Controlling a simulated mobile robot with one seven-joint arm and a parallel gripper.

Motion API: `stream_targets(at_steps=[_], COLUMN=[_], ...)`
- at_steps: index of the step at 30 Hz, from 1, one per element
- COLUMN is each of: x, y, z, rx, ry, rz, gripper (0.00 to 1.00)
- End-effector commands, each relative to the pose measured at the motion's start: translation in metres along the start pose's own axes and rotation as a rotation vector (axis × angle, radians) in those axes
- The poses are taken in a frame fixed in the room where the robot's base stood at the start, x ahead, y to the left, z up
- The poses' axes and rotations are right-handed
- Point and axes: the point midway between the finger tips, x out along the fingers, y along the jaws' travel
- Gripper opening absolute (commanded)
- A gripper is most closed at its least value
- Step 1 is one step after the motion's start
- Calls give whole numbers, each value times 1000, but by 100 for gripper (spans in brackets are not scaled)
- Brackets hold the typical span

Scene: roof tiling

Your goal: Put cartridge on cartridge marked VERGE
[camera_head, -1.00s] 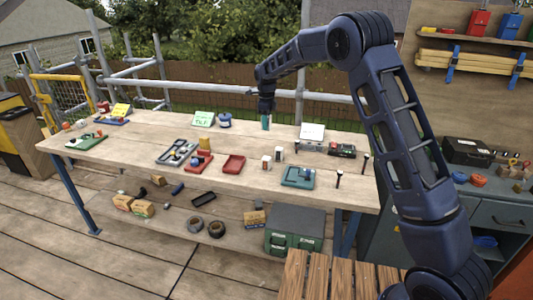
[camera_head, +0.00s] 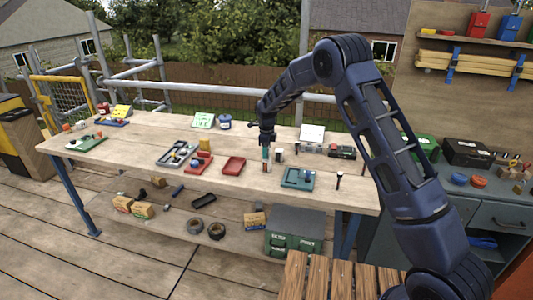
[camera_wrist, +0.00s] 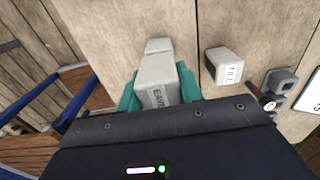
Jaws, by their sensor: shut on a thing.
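My gripper (camera_head: 266,152) has teal fingers and points straight down over the middle-right of the workbench. It is shut on a pale cartridge (camera_head: 266,166), whose lower part shows beneath the fingers at bench level. In the wrist view the held cartridge (camera_wrist: 158,70) sits between the teal fingers, with dark lettering that looks like "EAVE" and is partly hidden. A second pale cartridge (camera_head: 280,156) stands close to its right. It also shows in the wrist view (camera_wrist: 224,66), apart from the fingers, with small lettering I cannot read surely. I cannot make out the word VERGE on either.
A red tray (camera_head: 234,166) lies left of my gripper and a teal tray (camera_head: 298,179) lies to the front right. A white card (camera_head: 312,132) and a dark device (camera_head: 342,151) are at the right rear.

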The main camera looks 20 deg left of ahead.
Motion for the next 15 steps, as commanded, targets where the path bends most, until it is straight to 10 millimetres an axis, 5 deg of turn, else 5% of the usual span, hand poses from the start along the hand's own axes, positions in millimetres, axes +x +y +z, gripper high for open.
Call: stream_targets(at_steps=[13,14,15], x=[9,9,9], y=[0,0,0], z=[0,0,0], rx=[0,0,0], ry=[0,-1,-1], rz=[0,0,0], gripper=[13,42,50])
